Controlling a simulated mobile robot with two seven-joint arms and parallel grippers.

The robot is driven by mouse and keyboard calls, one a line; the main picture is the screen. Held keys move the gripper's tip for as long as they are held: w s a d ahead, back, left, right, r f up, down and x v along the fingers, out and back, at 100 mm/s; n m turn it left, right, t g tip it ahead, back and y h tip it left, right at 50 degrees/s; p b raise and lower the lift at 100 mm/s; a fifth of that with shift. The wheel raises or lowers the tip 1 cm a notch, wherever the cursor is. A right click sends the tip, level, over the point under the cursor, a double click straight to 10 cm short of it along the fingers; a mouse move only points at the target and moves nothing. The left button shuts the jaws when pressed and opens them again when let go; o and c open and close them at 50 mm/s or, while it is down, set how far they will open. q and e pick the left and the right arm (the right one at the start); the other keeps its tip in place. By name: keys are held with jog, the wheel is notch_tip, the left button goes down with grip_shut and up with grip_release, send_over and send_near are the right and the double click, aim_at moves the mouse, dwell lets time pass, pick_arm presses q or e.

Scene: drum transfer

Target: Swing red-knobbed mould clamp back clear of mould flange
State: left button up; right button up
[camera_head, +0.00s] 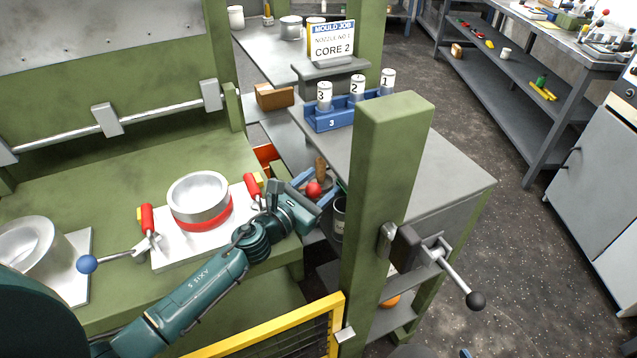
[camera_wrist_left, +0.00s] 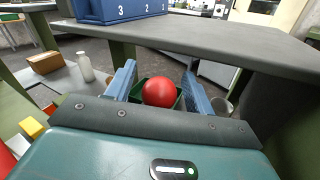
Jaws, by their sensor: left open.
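The red knob (camera_head: 314,189) of the mould clamp sits just right of the white mould plate (camera_head: 172,254). My left gripper (camera_head: 322,187) is open around it. In the left wrist view the red knob (camera_wrist_left: 159,92) lies between the two blue fingers, with gaps on both sides. The clamp's arm is mostly hidden behind my wrist. The round metal mould (camera_head: 200,196) with a red band at its base stands on the plate; its flange near my wrist is partly hidden.
A green post (camera_head: 392,150) stands close right of my left gripper. A grey bench (camera_head: 440,175) holds a blue rack (camera_head: 335,118) with numbered cylinders. Red handles (camera_head: 147,218) flank the mould, and a blue-knobbed lever (camera_head: 87,264) is at left. A yellow-railed guard (camera_head: 270,325) is in front.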

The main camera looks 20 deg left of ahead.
pick_arm(q)
jog(key=shift+w, duration=0.2)
grip_shut()
dwell(0.6)
